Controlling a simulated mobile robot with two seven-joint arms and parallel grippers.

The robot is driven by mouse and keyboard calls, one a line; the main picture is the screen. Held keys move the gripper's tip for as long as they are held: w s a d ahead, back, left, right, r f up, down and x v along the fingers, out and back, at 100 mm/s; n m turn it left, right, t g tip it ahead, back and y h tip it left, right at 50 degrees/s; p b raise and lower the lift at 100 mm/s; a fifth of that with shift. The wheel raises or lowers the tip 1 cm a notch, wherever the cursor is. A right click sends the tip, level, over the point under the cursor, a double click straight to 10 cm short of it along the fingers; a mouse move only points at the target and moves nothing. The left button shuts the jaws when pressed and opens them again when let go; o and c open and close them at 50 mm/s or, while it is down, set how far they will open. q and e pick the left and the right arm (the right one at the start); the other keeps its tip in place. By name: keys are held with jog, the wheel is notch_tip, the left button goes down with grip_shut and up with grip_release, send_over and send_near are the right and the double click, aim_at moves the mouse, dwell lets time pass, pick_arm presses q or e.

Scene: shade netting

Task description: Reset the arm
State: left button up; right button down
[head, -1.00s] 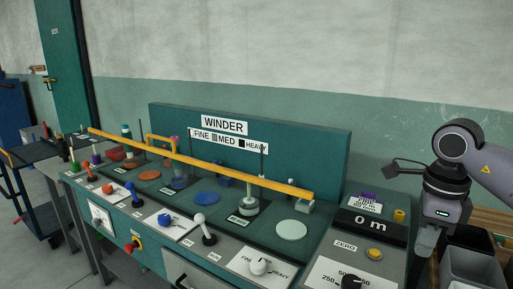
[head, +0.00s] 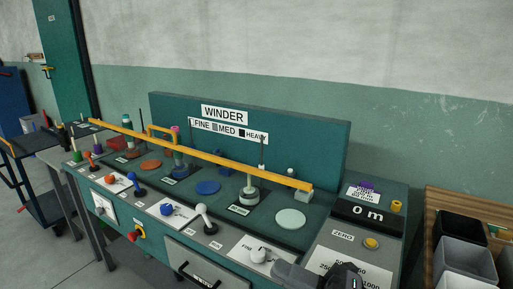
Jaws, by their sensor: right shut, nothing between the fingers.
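My right gripper (head: 292,273) shows only in part at the bottom edge, as a grey shape over the front of the winder console (head: 225,262). It is shut and empty. It is low, close to the white knob (head: 259,254) on the fine-heavy plate; I cannot tell whether they touch. Most of the right arm is out of the picture. My left gripper and left arm are not in view.
A yellow bar (head: 215,159) runs across the console above spindles and coloured discs. The white-handled lever (head: 203,216) stands at the front. The length display (head: 366,213) reads 0 m. Dark and grey bins (head: 464,258) stand at the right by a wooden shelf.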

jog(key=s+d+f+m+t+h+p, duration=0.1)
jog(key=d+f+m+t+h, duration=0.5)
jog(key=m, duration=0.5)
jog(key=d+f+m+t+h, duration=0.35)
jog(key=f+m+h, duration=0.45)
jog(key=m, duration=0.3)
jog(key=s+d+f+m+g+h, duration=0.2)
jog(key=s+f+m+g, duration=0.1)
jog(key=s+f, duration=0.3)
jog(key=s+d+f+m+g+h, duration=0.2)
jog(key=s+d+f+m+g, duration=0.1)
jog(key=s+f, duration=0.3)
jog(key=shift+d+f+m+p, duration=0.3)
jog(key=shift+f+m, duration=0.35)
jog(key=shift+m, duration=0.25)
